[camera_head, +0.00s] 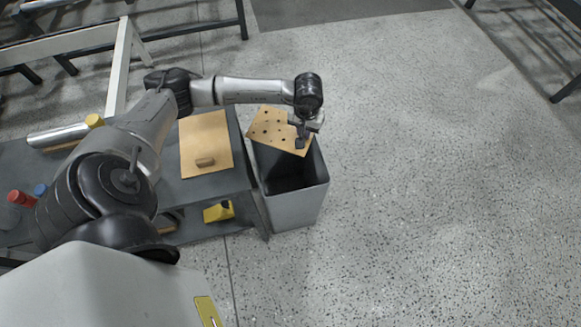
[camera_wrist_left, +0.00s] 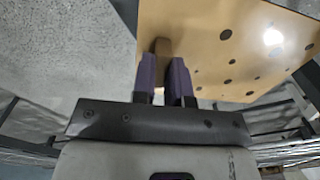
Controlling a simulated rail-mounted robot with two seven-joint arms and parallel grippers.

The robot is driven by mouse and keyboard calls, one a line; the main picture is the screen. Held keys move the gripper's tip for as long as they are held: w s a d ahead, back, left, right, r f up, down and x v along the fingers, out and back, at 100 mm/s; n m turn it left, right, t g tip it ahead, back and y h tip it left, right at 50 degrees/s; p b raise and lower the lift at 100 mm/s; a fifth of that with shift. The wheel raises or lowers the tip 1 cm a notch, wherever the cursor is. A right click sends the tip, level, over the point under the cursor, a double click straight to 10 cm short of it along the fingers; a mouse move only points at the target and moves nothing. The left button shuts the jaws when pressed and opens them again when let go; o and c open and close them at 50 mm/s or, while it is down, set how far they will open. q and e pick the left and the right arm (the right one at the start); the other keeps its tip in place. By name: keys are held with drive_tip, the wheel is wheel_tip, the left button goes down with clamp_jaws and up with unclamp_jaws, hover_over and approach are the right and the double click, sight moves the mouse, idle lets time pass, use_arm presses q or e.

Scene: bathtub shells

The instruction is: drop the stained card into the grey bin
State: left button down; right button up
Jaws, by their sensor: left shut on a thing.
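The stained card (camera_head: 268,128) is a tan sheet with several dark spots. In the head view it is over the far part of the grey bin (camera_head: 295,207), tilted. My left gripper (camera_head: 301,141) is at the card's right edge, above the bin. The card also fills the upper right of the left wrist view (camera_wrist_left: 205,45), where my left gripper (camera_wrist_left: 163,80) is shut on a small tan grip block (camera_wrist_left: 161,48) on the card. The bin's opening is dark and partly hidden by the card. My right gripper is in neither view.
A dark grey bench (camera_head: 237,183) stands left of the bin. A tan board (camera_head: 206,135) with a small block lies on it, and a yellow item (camera_head: 218,211) sits near its front on a lower level. The speckled floor (camera_head: 430,170) right of the bin is clear.

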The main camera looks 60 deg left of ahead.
use_arm(q)
wheel_tip(320, 180, down, 6)
drive_tip(key=b, duration=0.3)
drive_tip(key=shift+d+r, duration=0.1)
drive_tip(key=shift+r, duration=0.1)
drive_tip(key=c, duration=1.1)
unclamp_jaws()
drive_tip(key=shift+o, duration=0.2)
drive_tip(key=shift+r, duration=0.1)
wheel_tip(320, 180, up, 12)
drive_tip(key=p, duration=0.4)
drive_tip(key=shift+r, duration=0.8)
